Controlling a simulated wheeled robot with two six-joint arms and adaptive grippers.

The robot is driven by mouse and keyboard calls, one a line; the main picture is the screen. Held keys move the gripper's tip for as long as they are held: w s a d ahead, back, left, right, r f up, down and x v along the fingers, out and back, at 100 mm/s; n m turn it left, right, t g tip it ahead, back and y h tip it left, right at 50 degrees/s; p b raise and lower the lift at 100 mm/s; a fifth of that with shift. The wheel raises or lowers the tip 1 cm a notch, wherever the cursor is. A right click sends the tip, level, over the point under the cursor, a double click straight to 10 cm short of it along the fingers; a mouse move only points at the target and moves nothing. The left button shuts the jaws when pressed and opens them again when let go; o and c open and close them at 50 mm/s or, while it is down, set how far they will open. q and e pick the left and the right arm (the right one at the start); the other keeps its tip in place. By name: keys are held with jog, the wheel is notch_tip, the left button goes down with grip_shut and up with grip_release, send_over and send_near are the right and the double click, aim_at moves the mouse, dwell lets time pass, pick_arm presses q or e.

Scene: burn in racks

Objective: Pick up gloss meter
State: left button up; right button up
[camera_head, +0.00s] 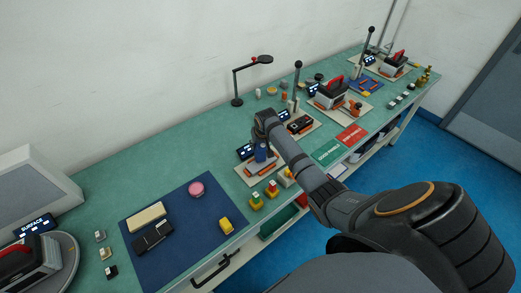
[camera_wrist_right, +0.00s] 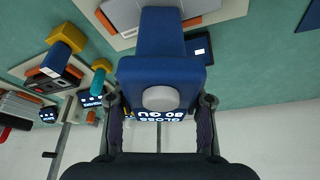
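The gloss meter (camera_head: 261,153) is a blue upright device on a pale board (camera_head: 243,170) in the middle of the bench. In the right wrist view the blue gloss meter (camera_wrist_right: 162,75), with a round grey button, fills the centre. A small display partly hidden behind it reads GLOSS, upside down. My right gripper (camera_wrist_right: 162,115) has its two fingers apart, one on each side of the gloss meter's near end; firm contact does not show. In the head view my right gripper (camera_head: 265,124) is just above and behind the meter. My left gripper is not in view.
A blue mat (camera_head: 185,245) with a pink disc, a cream block and a black device lies to the left. Yellow-based pieces (camera_head: 256,200) stand near the front edge. Green (camera_head: 327,152) and red (camera_head: 352,135) cards and more instruments are to the right. Bare green bench lies behind the mat.

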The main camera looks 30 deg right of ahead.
grip_shut()
jog(key=shift+r, duration=0.1)
jog(key=shift+w+r, duration=0.1)
jog(key=shift+r, duration=0.1)
jog(key=r, duration=0.1)
jog(key=r+b, duration=0.1)
jog(key=r, duration=0.1)
jog(key=shift+s+b, duration=0.25)
jog(key=shift+b, duration=0.05)
jog(key=s+r, duration=0.1)
jog(key=r, duration=0.1)
jog(key=s+a+r, duration=0.1)
jog(key=s+r, duration=0.1)
jog(key=shift+s+a+b, duration=0.1)
jog(key=shift+a+b, duration=0.1)
jog(key=shift+b, duration=0.15)
jog(key=s+a+r+b, duration=0.1)
jog(key=s+a+r, duration=0.3)
jog(key=s, duration=0.5)
jog(key=shift+b+v, duration=0.4)
jog(key=shift+v, duration=0.35)
